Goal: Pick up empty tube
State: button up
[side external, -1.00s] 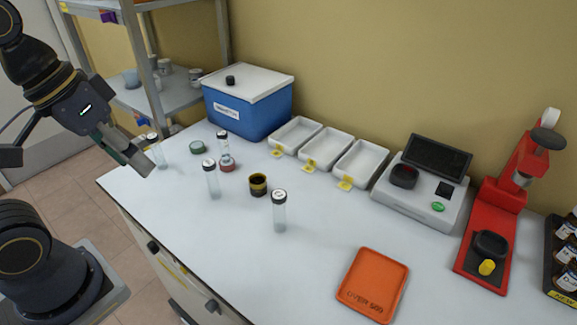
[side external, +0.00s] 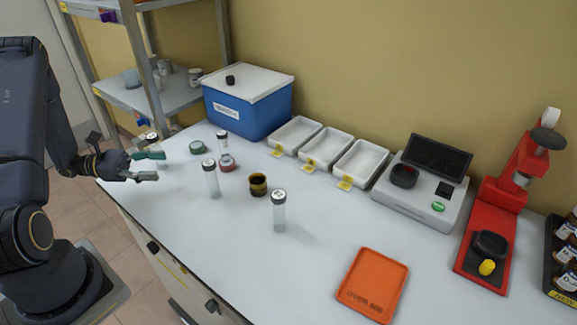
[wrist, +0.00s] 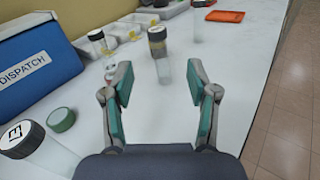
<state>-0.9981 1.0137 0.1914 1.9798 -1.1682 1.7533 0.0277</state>
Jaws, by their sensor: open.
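Several clear capped tubes stand upright on the bench. One tube (side external: 212,182) is at the middle left; it shows beyond and between my fingers in the wrist view (wrist: 164,70). Another tube (side external: 279,214) stands nearer the orange tray. A third tube (side external: 222,146) is by a red ring. One more is largely hidden behind my gripper, its cap (side external: 152,137) showing; that cap is large at lower left in the wrist view (wrist: 20,137). All look clear; I cannot tell which is the empty one. My gripper (side external: 156,166) is open, with nothing between its fingers, at the bench's left end.
A green lid (side external: 197,147) and an amber cup (side external: 258,187) lie among the tubes. A blue box (side external: 247,112), white trays (side external: 361,163), a scale (side external: 421,197) and a red press (side external: 490,225) line the back. An orange tray (side external: 373,286) is at the front.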

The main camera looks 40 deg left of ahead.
jog(key=s+f+n+t, duration=0.1)
jog(key=s+a+f+n, duration=0.1)
jog(key=f, duration=0.1)
jog(key=shift+s+f+t+y, duration=0.15)
jog(key=shift+s+t+y, duration=0.2)
jog(key=shift+t+y, duration=0.05)
send_near(211, 173)
jog(key=w, duration=0.1)
jog(key=w+d, duration=0.1)
jog(key=w+d+f, duration=0.1)
jog(key=w, duration=0.1)
jog(key=shift+d, duration=0.1)
jog(key=shift+x, duration=2.65)
jog(key=shift+f, duration=0.2)
jog(key=c, duration=0.9)
jog(key=shift+r, duration=0.1)
